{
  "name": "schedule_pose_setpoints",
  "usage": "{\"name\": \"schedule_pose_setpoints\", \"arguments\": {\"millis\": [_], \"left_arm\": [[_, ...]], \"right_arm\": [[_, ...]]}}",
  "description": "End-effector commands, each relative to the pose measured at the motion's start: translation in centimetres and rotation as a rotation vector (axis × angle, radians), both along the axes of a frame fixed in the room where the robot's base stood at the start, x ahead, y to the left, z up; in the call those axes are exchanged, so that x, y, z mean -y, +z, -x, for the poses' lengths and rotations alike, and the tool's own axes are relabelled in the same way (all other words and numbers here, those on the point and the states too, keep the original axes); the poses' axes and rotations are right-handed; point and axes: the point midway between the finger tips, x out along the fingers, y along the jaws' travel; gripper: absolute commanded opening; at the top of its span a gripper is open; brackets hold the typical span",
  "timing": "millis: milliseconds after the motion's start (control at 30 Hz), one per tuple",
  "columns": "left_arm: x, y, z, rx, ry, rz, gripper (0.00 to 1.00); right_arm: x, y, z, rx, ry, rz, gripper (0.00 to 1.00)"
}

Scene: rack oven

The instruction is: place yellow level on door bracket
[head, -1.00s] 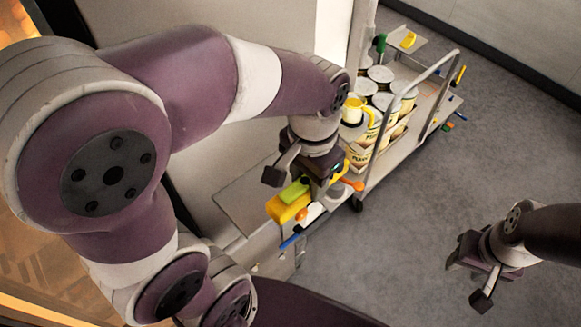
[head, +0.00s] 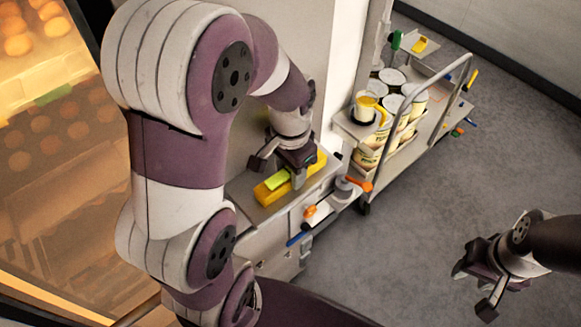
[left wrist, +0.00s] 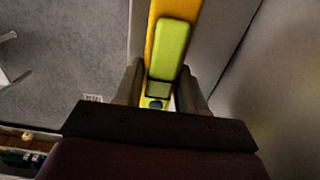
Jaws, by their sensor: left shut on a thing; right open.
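The yellow level (head: 267,194) is a long yellow bar with a lime-green part on top. It lies just over or on the flat grey bracket (head: 246,196) fixed to the panel beside the oven; I cannot tell whether it touches. My left gripper (head: 283,175) is shut on the level from above, near its middle. In the left wrist view the level (left wrist: 172,50) runs between both fingers of the left gripper (left wrist: 160,100). My fingers hide part of the level. My right gripper (head: 476,287) is open and empty, over the floor at the right.
Orange-handled (head: 356,184) and blue-handled (head: 297,239) tools hang at the bracket's front side. A cart (head: 436,118) with several tins is behind. The lit oven (head: 40,110) is at left.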

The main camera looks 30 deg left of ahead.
Motion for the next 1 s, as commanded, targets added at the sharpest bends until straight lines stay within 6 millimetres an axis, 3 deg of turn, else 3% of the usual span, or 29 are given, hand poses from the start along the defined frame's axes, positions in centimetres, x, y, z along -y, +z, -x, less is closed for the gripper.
{"name": "schedule_pose_setpoints", "arguments": {"millis": [33,100,467,633,733,800,1000], "left_arm": [[0.0,-0.1,0.0,0.000,0.000,0.000,0.50],[0.0,0.0,0.0,0.000,0.000,0.000,0.65],[0.0,0.9,-0.1,0.002,0.000,0.000,0.65],[0.0,4.9,-0.1,0.008,0.000,-0.001,0.65],[0.0,8.6,0.0,0.002,0.000,0.000,0.65],[0.0,10.8,0.0,-0.002,0.000,0.000,0.65],[0.0,12.5,0.0,-0.001,0.000,0.000,0.65]], "right_arm": [[0.0,-0.1,0.0,0.000,0.000,0.000,0.43],[0.0,0.0,0.0,0.000,0.000,0.000,0.43],[0.0,-0.1,0.0,0.000,0.000,0.000,0.43],[0.0,-1.0,0.0,0.000,0.000,0.000,0.43],[0.0,1.0,0.0,0.000,0.000,0.000,0.43],[0.0,3.5,0.0,0.000,0.000,0.000,0.43],[0.0,5.1,0.0,0.000,0.000,0.000,0.43]]}}
